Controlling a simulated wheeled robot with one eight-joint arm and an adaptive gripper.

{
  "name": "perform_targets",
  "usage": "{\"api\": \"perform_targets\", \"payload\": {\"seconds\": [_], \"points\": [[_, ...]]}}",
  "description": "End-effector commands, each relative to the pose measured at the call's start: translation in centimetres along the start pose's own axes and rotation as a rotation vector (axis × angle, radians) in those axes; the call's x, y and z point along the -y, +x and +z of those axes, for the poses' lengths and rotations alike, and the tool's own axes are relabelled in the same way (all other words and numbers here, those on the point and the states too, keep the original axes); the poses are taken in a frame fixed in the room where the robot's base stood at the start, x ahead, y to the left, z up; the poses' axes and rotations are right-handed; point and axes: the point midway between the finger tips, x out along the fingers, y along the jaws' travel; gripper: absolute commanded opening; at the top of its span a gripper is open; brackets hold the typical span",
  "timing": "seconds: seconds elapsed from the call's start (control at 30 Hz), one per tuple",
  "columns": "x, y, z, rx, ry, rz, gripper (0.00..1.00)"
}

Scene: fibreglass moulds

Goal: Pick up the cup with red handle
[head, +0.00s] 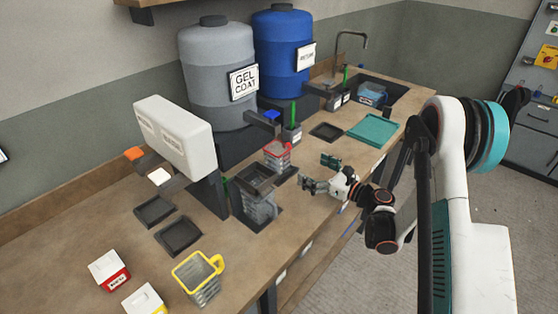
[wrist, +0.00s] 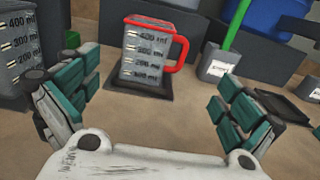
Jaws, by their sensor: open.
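The cup with the red handle (head: 277,156) is a clear measuring cup with a red rim. It stands upright on a dark square base on the workbench, below the grey GEL COAT drum. In the wrist view the cup (wrist: 152,52) is ahead, a little left of centre between my fingers, with its red handle to the right and volume marks facing me. My gripper (head: 320,173) is open and empty, just right of the cup in the head view. Its teal-padded fingers (wrist: 152,102) are spread on either side, not touching the cup.
A grey measuring cup (wrist: 18,55) stands close at left. A small pot with a green stick (wrist: 220,62) stands right of the cup. A yellow-handled cup (head: 199,279) is at the near end. A teal tray (head: 372,130) lies toward the sink.

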Motion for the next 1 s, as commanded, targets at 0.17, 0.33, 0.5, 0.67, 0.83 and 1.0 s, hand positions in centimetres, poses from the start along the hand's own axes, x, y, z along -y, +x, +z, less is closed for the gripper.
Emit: {"api": "perform_targets", "payload": {"seconds": [0.17,0.33,0.5,0.67,0.83,1.0], "points": [[-0.1,2.4,-0.2,0.005,0.010,0.004,1.00],[-0.1,5.7,-0.2,0.004,0.008,0.003,1.00],[-0.1,7.8,-0.1,0.004,0.007,0.001,1.00],[-0.1,8.6,0.0,0.003,0.006,0.001,1.00],[-0.2,9.9,0.2,0.003,0.006,0.002,1.00],[-0.4,12.4,0.4,0.003,0.006,0.002,1.00]]}}
